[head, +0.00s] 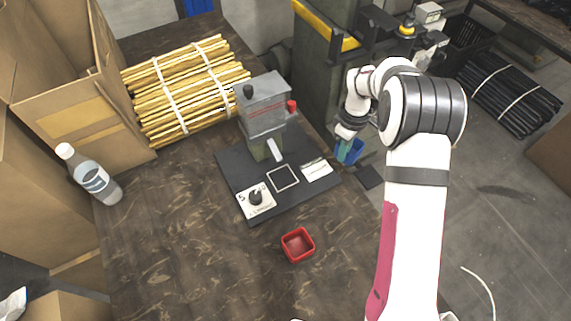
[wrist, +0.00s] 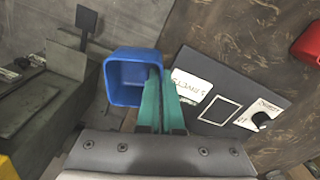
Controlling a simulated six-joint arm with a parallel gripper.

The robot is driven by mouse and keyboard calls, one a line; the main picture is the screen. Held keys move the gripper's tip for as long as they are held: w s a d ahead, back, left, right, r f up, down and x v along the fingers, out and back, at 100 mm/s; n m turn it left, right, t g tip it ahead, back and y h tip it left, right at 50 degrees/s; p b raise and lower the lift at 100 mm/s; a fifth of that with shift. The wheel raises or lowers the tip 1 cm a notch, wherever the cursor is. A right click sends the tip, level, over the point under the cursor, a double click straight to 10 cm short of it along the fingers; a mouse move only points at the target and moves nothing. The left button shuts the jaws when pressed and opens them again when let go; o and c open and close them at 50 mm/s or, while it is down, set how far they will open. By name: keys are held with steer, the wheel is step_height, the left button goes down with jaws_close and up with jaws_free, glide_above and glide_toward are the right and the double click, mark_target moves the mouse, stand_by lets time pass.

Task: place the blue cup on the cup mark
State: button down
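The blue cup (head: 354,151) is an open square cup beside the right edge of the black board, off the surface. It also shows large in the wrist view (wrist: 128,62). My gripper (head: 343,150) has teal fingers, seen close up in the wrist view (wrist: 160,92). They pinch the cup's near wall, one finger inside the cup and one outside. A white square outline (head: 283,165), which looks like the cup mark, is on the black board in front of the press. It is empty and also shows in the wrist view (wrist: 219,97).
The grey press (head: 264,105) with a red knob stands at the board's back. A dial panel (head: 256,201) and a written card (head: 317,169) flank the outline. A red cup (head: 298,245) sits on the table in front. A bottle (head: 88,174) and bundled sticks (head: 185,88) are left.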

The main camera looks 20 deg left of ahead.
steer(key=shift+s+a+f+n, duration=0.25)
steer(key=shift+a+f, duration=0.15)
steer(key=shift+a, duration=0.2)
steer(key=shift+s+a+f+n, duration=0.15)
steer(key=shift+s+a+f, duration=0.15)
steer(key=shift+a, duration=0.25)
steer(key=s+a, duration=0.3)
steer(key=a, duration=0.1)
steer(key=s+a, duration=0.3)
steer(key=a, duration=0.1)
steer(key=s+a, duration=0.3)
steer(key=a, duration=0.2)
steer(key=shift+s, duration=0.15)
steer(key=shift+f, duration=0.3)
steer(key=shift+d+f, duration=0.1)
steer(key=c, duration=1.5)
jaws_free()
steer(key=shift+f, duration=0.1)
steer(key=o, duration=0.4)
